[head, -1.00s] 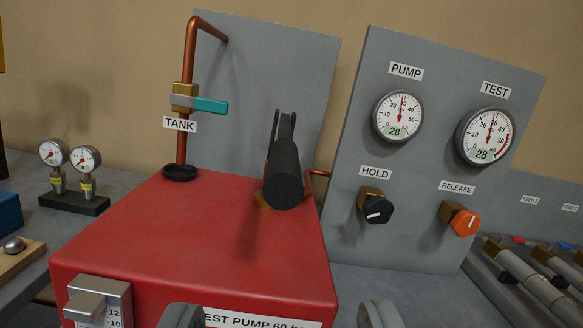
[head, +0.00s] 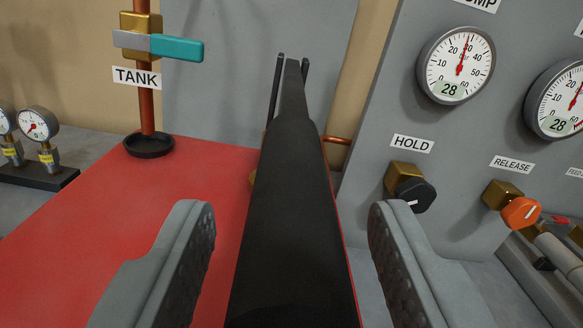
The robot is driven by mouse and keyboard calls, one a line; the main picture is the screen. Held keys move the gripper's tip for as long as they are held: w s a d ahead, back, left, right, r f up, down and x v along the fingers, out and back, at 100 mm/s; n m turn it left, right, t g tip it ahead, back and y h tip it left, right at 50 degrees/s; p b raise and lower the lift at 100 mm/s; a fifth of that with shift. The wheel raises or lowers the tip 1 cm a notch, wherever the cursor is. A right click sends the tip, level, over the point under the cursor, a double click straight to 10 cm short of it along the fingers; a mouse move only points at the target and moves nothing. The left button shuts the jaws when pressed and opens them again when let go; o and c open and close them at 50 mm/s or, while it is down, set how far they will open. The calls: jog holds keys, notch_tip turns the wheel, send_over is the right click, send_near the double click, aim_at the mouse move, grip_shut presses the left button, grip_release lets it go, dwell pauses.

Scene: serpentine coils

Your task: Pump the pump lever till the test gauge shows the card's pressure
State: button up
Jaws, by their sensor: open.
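The black pump lever (head: 285,210) rises from the red test pump (head: 110,235) and points toward me, its thick grip end running out of the bottom of the picture. My gripper (head: 290,215) is open, one finger on each side of the lever, with a gap on both sides. The pump gauge (head: 456,65) reads 28 on its small display. The test gauge (head: 558,100), cut by the right edge, also reads 28. The black hold knob (head: 416,194) and the orange release knob (head: 521,213) sit below the gauges. No pressure card shows in this view.
A copper pipe (head: 146,105) with a teal tank valve handle (head: 177,48) stands behind the pump at left. Two small gauges on a black stand (head: 40,178) are at far left. Grey pipes (head: 562,262) lie at lower right. The grey panel stands close to the right of the lever.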

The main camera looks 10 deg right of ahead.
jog(key=shift+w, duration=0.65)
grip_shut()
jog(key=shift+w+r+g, duration=0.15)
jog(key=shift+r+g, duration=0.4)
jog(key=shift+r, duration=0.85)
jog(key=shift+w+r+g, duration=0.1)
jog(key=shift+r+g, duration=0.45)
jog(key=shift+r, duration=0.8)
grip_release()
jog(key=s+r, duration=0.3)
jog(key=s, duration=1.4)
